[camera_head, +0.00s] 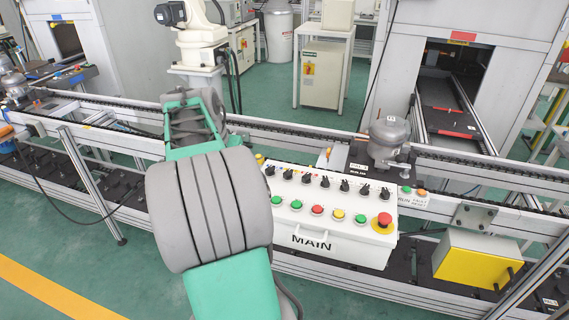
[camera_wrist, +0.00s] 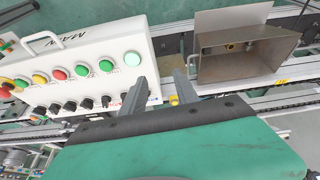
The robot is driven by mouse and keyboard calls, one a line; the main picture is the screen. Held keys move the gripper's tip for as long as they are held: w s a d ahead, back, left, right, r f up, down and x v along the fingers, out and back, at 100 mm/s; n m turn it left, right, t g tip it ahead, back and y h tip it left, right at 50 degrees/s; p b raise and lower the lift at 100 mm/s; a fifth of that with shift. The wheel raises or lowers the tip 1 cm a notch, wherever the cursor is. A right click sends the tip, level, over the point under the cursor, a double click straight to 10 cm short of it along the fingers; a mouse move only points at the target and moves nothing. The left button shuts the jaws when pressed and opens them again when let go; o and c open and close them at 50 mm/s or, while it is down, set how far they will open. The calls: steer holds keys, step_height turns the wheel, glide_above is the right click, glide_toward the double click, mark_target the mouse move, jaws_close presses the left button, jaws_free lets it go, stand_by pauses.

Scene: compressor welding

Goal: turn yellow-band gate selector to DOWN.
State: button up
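The white MAIN control box (camera_head: 330,262) stands at the line, with a row of black selector knobs (camera_head: 324,182) along its upper part. The same knobs show in the wrist view (camera_wrist: 70,105). I cannot make out a yellow band on any knob, nor where each one points. My gripper (camera_wrist: 162,80) is open, its two grey fingers apart with nothing between the tips. In the head view my own arm hides the gripper and the box's left end.
Coloured push buttons (camera_head: 317,210) and a red emergency stop (camera_head: 384,219) are on the box. A grey compressor (camera_head: 388,140) stands behind it on the conveyor. An open metal bin (camera_wrist: 240,65) is beside my gripper. A yellow box (camera_head: 470,262) is at the right.

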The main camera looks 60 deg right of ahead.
mark_target(288, 171)
steer(key=s+d+m+g, duration=0.2)
steer(key=s+d+m, duration=0.3)
steer(key=s+d, duration=0.6)
steer(key=d+f, duration=0.1)
steer(key=f, duration=0.1)
steer(key=w+d+f+p, duration=0.1)
steer(key=d+f, duration=0.2)
steer(key=f, duration=0.2)
steer(key=shift+w+d, duration=0.15)
steer(key=shift+w, duration=0.05)
steer(key=shift+d+f, duration=0.1)
steer(key=shift+f, duration=0.3)
jaws_close()
